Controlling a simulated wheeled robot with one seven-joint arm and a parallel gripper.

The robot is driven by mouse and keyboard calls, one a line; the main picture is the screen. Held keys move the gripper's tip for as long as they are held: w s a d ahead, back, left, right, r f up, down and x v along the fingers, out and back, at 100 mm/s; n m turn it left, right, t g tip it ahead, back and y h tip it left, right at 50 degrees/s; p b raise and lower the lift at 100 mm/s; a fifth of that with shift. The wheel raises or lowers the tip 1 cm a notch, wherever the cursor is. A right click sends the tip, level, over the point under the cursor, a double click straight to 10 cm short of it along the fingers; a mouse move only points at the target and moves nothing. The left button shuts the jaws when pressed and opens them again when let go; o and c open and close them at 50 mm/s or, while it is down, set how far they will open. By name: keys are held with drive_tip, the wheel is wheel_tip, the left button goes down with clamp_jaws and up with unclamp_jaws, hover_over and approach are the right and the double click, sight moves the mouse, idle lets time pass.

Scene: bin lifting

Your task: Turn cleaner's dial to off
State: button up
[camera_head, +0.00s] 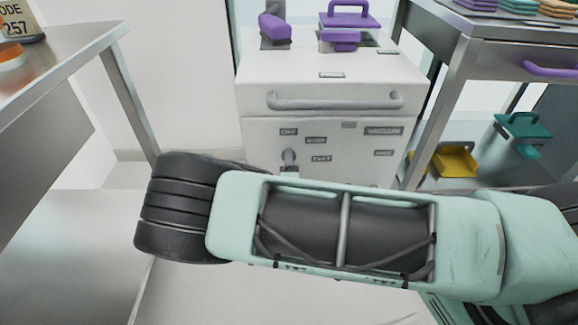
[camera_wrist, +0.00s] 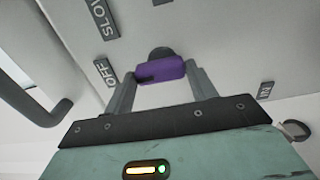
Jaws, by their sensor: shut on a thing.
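The cleaner (camera_head: 325,105) is a white cabinet with a grey handle bar in the head view. Its labels include OFF (camera_head: 288,131), SLOW (camera_head: 316,140) and FAST (camera_head: 321,158). In the wrist view the dial (camera_wrist: 160,69) is a short purple bar on a dark round base. My gripper (camera_wrist: 161,76) is shut on it, one finger at each end. The bar lies nearly crosswise, its left end towards the OFF label (camera_wrist: 105,72); the SLOW label (camera_wrist: 102,16) is farther up. In the head view my arm hides the cabinet's lower front and most of my gripper.
Purple items (camera_head: 340,38) stand on the cleaner's top. A metal table (camera_head: 60,75) stands at left and a metal cart (camera_head: 480,45) at right, with yellow (camera_head: 457,161) and teal (camera_head: 523,127) items below. The cleaner's handle bar (camera_wrist: 45,110) is left of my gripper in the wrist view.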

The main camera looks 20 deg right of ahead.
idle(0.4)
drive_tip(key=o, duration=1)
drive_tip(key=shift+s, duration=0.15)
drive_tip(key=p+v, duration=0.2)
drive_tip(key=v, duration=1.5)
drive_tip(key=shift+s, duration=0.1)
